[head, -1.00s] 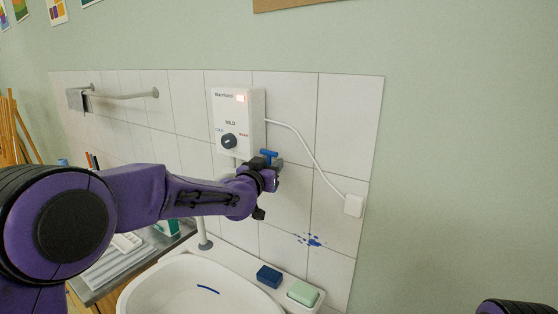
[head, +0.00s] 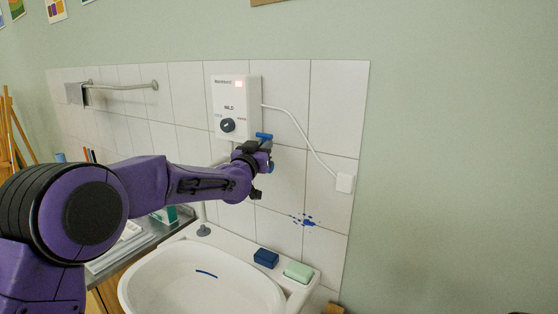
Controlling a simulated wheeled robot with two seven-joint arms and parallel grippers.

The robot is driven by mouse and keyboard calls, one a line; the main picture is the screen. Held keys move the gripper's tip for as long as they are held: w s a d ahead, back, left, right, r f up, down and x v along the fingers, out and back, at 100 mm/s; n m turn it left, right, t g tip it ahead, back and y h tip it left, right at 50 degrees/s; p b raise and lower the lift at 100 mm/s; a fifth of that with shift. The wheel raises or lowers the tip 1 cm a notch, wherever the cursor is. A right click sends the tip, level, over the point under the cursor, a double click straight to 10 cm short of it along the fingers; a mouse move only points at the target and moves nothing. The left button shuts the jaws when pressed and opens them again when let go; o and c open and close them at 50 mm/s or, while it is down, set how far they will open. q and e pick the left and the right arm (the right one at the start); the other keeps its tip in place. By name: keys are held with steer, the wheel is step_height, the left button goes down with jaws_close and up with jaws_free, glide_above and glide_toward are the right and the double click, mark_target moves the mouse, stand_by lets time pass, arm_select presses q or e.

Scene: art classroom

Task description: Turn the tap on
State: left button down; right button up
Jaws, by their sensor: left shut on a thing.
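The tap's blue handle (head: 264,137) shows just below the white water heater box (head: 236,100) on the tiled wall. My left gripper (head: 262,152) is at the tap, shut on it close under the blue handle. The gripper hides most of the tap body, so the exact grip is hard to see. The white basin (head: 160,262) stands below, and no water shows falling into it. My right gripper is not in view.
A dark blue sponge (head: 266,258) and a green soap (head: 298,271) lie on the basin's right ledge. A white cable runs from the heater to a wall socket (head: 344,184). A metal rail (head: 122,87) is at upper left. The wall at right is clear.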

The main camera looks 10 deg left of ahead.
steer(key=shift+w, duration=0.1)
arm_select(q)
steer(key=shift+a+r, duration=0.1)
steer(key=shift+r, duration=0.05)
stand_by(0.9)
steer(key=c, duration=1.3)
jaws_free()
steer(key=shift+w, duration=0.1)
steer(key=shift+o, duration=0.2)
steer(key=shift+w+f, duration=0.3)
steer(key=shift+f, duration=0.05)
steer(key=s+a+f+b, duration=0.1)
steer(key=s+b, duration=0.3)
steer(key=s, duration=0.6)
steer(key=shift+s+f+b, duration=0.2)
steer(key=shift+f+b, duration=0.05)
steer(key=shift+b, duration=0.1)
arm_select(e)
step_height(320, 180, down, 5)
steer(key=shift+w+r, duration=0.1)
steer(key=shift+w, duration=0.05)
arm_select(q)
steer(key=shift+o, duration=0.4)
